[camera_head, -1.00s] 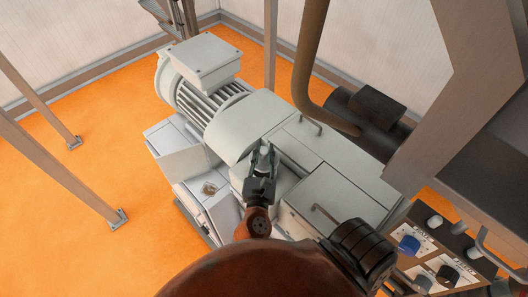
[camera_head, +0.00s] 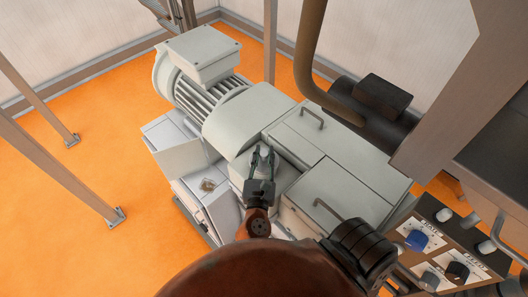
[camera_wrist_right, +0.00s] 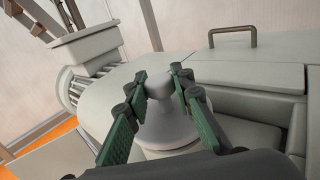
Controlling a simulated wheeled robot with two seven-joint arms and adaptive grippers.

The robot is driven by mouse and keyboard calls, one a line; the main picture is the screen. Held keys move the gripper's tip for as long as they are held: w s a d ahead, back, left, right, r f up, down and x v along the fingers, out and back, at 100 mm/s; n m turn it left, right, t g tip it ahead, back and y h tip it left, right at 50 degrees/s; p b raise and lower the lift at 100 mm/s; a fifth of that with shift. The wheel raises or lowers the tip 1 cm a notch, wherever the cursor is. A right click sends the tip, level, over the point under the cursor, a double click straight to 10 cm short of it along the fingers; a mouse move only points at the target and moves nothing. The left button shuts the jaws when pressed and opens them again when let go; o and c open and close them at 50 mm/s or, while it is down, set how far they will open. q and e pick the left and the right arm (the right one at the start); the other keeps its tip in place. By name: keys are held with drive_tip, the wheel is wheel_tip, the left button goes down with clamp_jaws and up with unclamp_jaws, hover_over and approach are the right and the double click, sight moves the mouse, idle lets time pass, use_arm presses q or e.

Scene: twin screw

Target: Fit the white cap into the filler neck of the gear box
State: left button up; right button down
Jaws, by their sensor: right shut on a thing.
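The white cap (camera_wrist_right: 160,88) has a small knob on top and flares out below in the right wrist view. In the head view it is a small pale spot (camera_head: 264,151) at the tips of my right gripper (camera_head: 262,158). My right gripper (camera_wrist_right: 163,84) is shut on the knob, one green-padded finger on each side. The gear box (camera_head: 250,122) is the large pale grey machine in the middle. The cap is upright over a recess in its near side. The filler neck is not clearly seen, and I cannot tell whether the cap touches it. My left gripper is not in view.
A motor with a terminal box (camera_head: 204,52) stands at the back left. Lids with handles (camera_head: 312,117) lie to the right of the cap. A control panel (camera_head: 440,245) with knobs is at the lower right.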

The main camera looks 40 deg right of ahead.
sight(264, 159)
drive_tip(key=shift+f, duration=0.2)
drive_tip(key=c, duration=1.6)
unclamp_jaws()
drive_tip(key=shift+v, duration=3.75)
drive_tip(key=shift+s, duration=0.1)
